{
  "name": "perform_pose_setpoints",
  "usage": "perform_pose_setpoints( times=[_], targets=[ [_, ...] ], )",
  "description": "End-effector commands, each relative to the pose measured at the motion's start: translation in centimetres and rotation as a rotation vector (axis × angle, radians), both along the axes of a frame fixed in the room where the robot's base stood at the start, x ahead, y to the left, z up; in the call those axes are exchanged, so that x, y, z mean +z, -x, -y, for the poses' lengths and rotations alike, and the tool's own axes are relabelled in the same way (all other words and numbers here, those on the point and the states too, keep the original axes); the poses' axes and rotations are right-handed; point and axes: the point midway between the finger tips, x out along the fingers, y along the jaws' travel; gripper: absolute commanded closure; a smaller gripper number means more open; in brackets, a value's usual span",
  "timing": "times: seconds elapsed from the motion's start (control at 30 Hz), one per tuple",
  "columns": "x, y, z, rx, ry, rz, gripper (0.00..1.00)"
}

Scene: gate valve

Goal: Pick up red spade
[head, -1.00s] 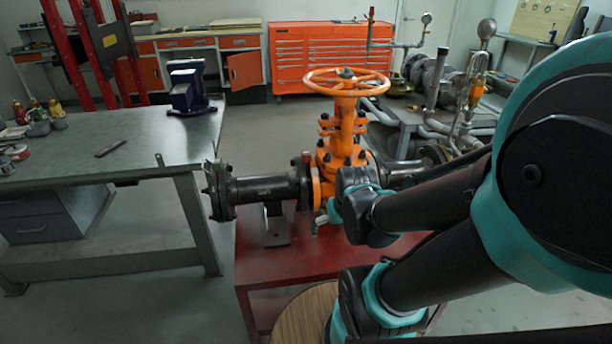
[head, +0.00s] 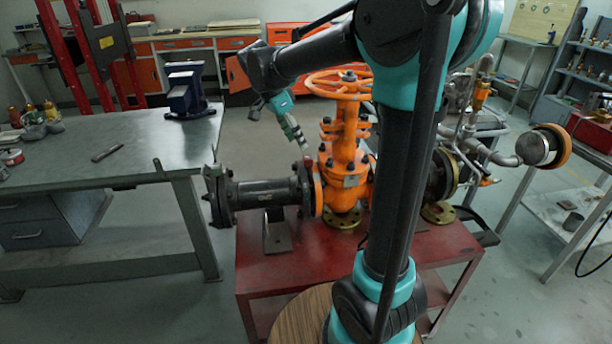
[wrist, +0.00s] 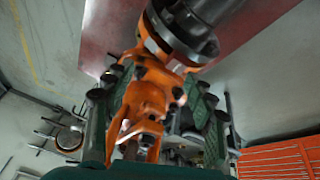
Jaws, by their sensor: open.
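A small red piece (head: 306,161), which may be the red spade, shows at the black pipe flange just left of the orange gate valve (head: 343,165). It is too small to make out clearly. I cannot pick it out in the wrist view. My gripper (head: 277,128) is open and empty, pointing down, above and left of the red piece and apart from it. In the wrist view the two green fingers of my gripper (wrist: 155,82) are spread wide, with the orange valve body (wrist: 150,95) showing between them, farther off.
The valve and black pipe (head: 265,194) sit on a red table (head: 300,265). The orange handwheel (head: 340,83) stands right of my gripper. A grey workbench (head: 60,180) with a blue vise (head: 185,90) is at left. Pipework (head: 470,140) stands at right.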

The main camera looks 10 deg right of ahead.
Motion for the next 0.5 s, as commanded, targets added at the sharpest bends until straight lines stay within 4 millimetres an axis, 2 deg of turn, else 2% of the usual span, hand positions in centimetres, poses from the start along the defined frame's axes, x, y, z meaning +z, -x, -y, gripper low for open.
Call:
perform_pose_setpoints(
  times=[0.03,0.1,0.27,0.37,0.5],
  targets=[
    [1.3,-1.1,-1.3,-0.065,0.027,0.018,0.45],
    [2.9,-2.1,-2.5,-0.162,0.063,0.049,0.45],
    [5.1,-3.4,-4.1,-0.303,0.117,0.104,0.45],
    [5.5,-3.6,-4.4,-0.338,0.129,0.121,0.45],
    [4.1,-3.6,-3.6,-0.348,0.131,0.125,0.45]
  ],
)
